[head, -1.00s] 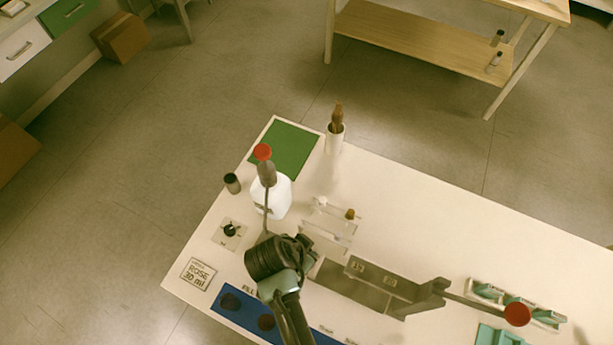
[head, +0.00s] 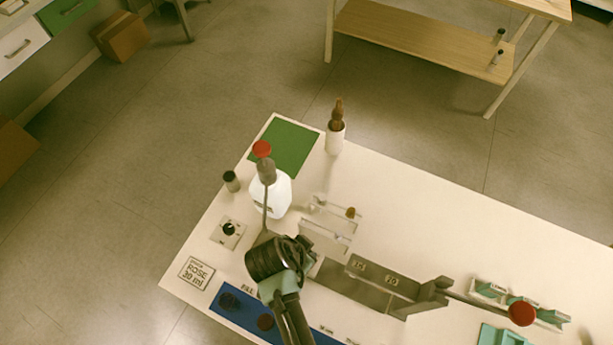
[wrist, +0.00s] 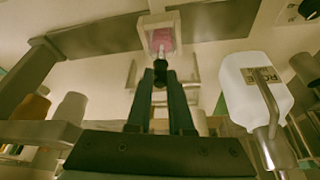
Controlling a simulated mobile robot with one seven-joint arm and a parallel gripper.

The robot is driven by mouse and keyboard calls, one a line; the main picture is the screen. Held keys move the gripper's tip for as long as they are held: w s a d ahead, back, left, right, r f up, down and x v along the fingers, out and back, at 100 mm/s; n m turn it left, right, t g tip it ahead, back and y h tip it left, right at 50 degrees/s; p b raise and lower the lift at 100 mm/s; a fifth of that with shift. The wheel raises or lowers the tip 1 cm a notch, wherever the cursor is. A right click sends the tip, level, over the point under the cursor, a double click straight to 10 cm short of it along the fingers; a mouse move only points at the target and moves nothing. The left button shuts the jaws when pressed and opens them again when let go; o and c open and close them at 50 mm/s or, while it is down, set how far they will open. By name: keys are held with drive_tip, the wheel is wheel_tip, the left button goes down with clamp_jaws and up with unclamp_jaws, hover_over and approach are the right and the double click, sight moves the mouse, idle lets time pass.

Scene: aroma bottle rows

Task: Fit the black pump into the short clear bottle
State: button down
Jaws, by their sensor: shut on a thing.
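In the wrist view my gripper (wrist: 160,80) is shut on the black pump (wrist: 160,66), a small dark piece between the fingertips. The short clear bottle (wrist: 148,22) has thick clear walls and pink liquid inside. It shows just beyond the pump, in line with it. The pump's lower end overlaps the bottle's near side in the picture, and I cannot tell whether it is inside the neck or only in front of it. In the head view my dark wrist (head: 275,262) hides the gripper, the pump and the bottle.
A white jug (head: 270,196) with a red-knobbed dispenser stands left of a clear rack (head: 327,237). A grey fixture (head: 372,282) lies right of my wrist. A blue mat (head: 245,316) is at the front edge. The table's right rear area is clear.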

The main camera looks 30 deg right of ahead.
drive_tip(key=shift+f, duration=0.75)
idle(1.3)
drive_tip(key=shift+c, duration=1.7)
unclamp_jaws()
drive_tip(key=shift+r, duration=0.1)
drive_tip(key=shift+r+p, duration=3.15)
drive_tip(key=shift+r, duration=0.3)
